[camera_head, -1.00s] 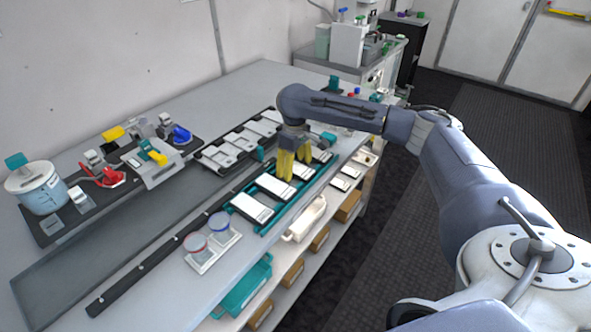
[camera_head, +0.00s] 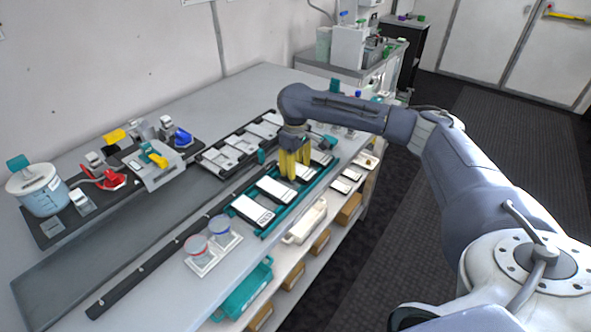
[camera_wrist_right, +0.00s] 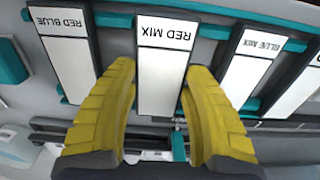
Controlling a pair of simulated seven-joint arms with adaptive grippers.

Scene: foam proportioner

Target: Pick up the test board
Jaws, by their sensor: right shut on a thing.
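Several test boards, white-topped with dark edges, stand in a row in a teal rack (camera_head: 268,229). In the right wrist view, the middle board reads "RED MIX" (camera_wrist_right: 163,68). "RED BLUE" (camera_wrist_right: 66,55) is on its left and "BLUE MIX" (camera_wrist_right: 250,65) on its right, with part of another board at the far right edge. My right gripper (camera_wrist_right: 160,70) has its yellow fingers on either side of the RED MIX board and is shut on it. In the head view the right gripper (camera_head: 295,176) is low over the rack, and its fingers partly hide the board. My left gripper is out of view.
A bucket (camera_head: 42,190) and red and blue devices are at the left. Free grey bench top lies between.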

